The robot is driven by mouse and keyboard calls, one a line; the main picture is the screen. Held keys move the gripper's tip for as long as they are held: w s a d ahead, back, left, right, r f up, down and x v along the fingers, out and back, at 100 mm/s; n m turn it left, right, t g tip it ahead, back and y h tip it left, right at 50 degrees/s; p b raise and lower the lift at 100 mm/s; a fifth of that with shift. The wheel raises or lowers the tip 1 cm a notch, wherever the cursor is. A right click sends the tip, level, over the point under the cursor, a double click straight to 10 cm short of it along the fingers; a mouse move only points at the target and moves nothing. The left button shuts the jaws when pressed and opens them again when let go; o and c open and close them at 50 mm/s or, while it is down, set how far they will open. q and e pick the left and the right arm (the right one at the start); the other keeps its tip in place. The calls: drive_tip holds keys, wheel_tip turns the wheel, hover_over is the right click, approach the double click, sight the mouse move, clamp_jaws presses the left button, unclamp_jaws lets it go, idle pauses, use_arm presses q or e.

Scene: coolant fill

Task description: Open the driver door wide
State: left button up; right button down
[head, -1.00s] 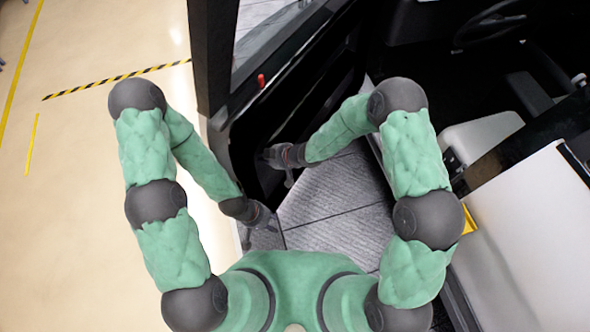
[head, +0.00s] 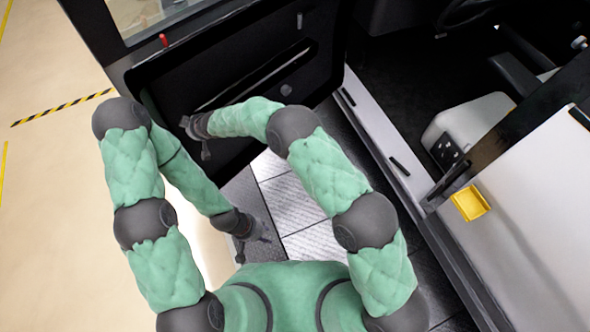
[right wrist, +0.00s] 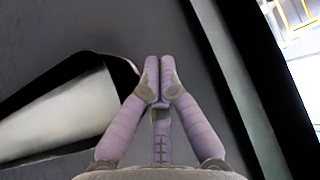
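The driver door (head: 240,75) is the dark panel at the upper left in the head view, standing swung out from the cab with its inner side towards me. Its window and a small red knob (head: 163,40) are at the top. My right gripper (head: 188,124) is at the door's inner panel near its free edge. In the right wrist view its fingers (right wrist: 158,80) are together with nothing seen between them, in front of the dark panel; contact is unclear. My left gripper (head: 258,238) hangs low over the grey step, apart from the door, its fingers too small to judge.
The cab sill (head: 385,140) runs diagonally right of the door opening. The beige floor (head: 50,210) left of the door is clear, with striped tape (head: 65,106).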

drive_tip(key=a, duration=0.1)
drive_tip(key=w+a+b, duration=0.1)
drive_tip(key=a, duration=0.1)
drive_tip(key=shift+w+a+r, duration=0.1)
drive_tip(key=shift+w+a, duration=0.25)
drive_tip(key=shift+w, duration=0.05)
